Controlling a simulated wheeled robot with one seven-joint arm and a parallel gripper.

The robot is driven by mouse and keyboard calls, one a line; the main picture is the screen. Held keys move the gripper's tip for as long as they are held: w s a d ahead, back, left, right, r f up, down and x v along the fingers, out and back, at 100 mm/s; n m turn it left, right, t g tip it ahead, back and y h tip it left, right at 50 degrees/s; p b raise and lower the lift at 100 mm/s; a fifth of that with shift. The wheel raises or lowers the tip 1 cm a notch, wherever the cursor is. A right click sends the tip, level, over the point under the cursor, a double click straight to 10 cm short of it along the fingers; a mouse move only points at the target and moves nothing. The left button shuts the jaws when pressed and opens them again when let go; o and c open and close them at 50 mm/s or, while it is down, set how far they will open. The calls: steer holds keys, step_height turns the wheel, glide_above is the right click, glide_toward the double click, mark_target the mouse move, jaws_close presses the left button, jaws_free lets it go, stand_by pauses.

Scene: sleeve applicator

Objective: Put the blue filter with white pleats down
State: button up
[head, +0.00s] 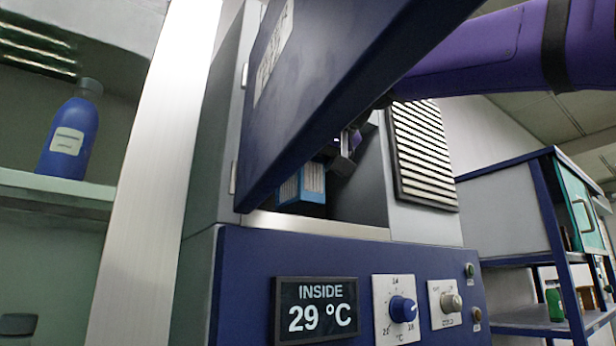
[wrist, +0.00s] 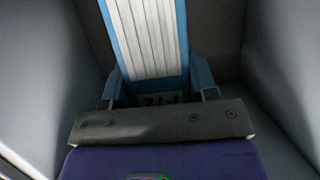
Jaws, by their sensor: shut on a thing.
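The blue filter with white pleats (head: 303,186) is inside the cabinet of the machine, partly hidden behind the blue open door (head: 330,85) in the head view. In the wrist view the filter (wrist: 147,38) stretches away from my gripper, its white pleats framed in blue. My gripper (wrist: 158,92) is shut on its near end, one finger on each side. In the head view my gripper (head: 345,150) shows only in part beside the filter. Whether the filter touches the cabinet floor cannot be told.
Grey cabinet walls stand close on both sides in the wrist view. Below the opening is a blue panel with a display (head: 316,309) reading 29 °C and a blue knob (head: 402,309). A blue bottle (head: 69,135) stands on a shelf at the left. A blue-framed rack (head: 545,240) is at the right.

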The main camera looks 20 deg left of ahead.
mark_target(314, 170)
steer(key=shift+f, duration=1.7)
steer(key=o, duration=1)
steer(key=shift+f, duration=0.1)
steer(key=shift+o, duration=0.2)
steer(key=shift+s+d+r, duration=0.15)
steer(key=shift+d+r, duration=0.05)
steer(key=shift+r, duration=0.05)
steer(key=v, duration=1.1)
steer(key=shift+s+d, duration=0.15)
steer(key=shift+s, duration=0.05)
steer(key=shift+r, duration=0.1)
